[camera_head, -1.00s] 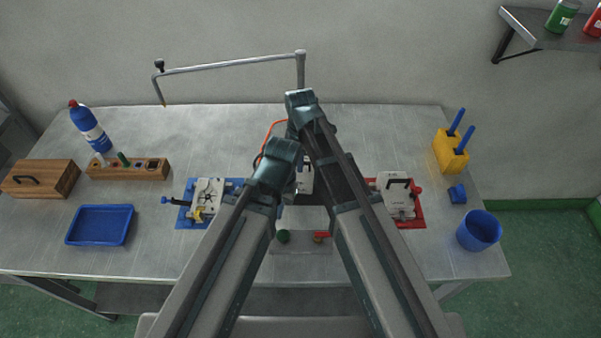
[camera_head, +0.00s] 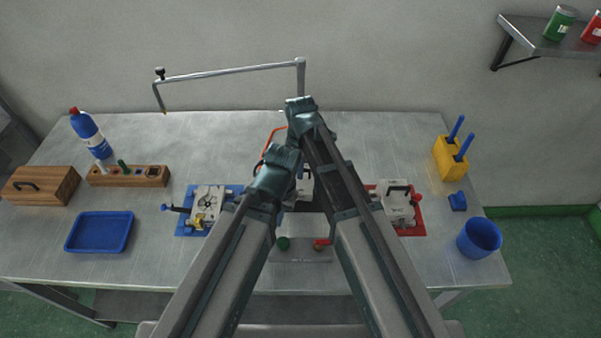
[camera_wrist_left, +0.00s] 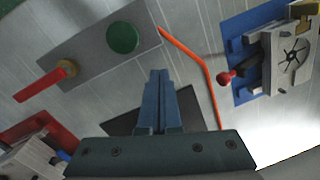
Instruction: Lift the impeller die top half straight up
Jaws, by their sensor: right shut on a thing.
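The impeller die (camera_head: 208,205) lies on a blue base plate left of centre. Its pale face shows a dark fan-shaped pattern and a yellow part at the front. In the left wrist view the die (camera_wrist_left: 293,57) is at upper right, clear of my fingers. My left gripper (camera_wrist_left: 158,97) is shut with its blue fingers together and nothing visible between them, above a dark plate (camera_wrist_left: 118,124). In the head view the left gripper (camera_head: 268,180) is mostly covered by its wrist. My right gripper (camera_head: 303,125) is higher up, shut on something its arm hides.
A second die (camera_head: 398,207) with a black handle sits on a red plate at right. A panel with a green knob (camera_head: 283,243) and red lever (camera_head: 322,243) is in front. An orange hose (camera_wrist_left: 190,55) passes close by. A blue tray (camera_head: 99,231) stands at left.

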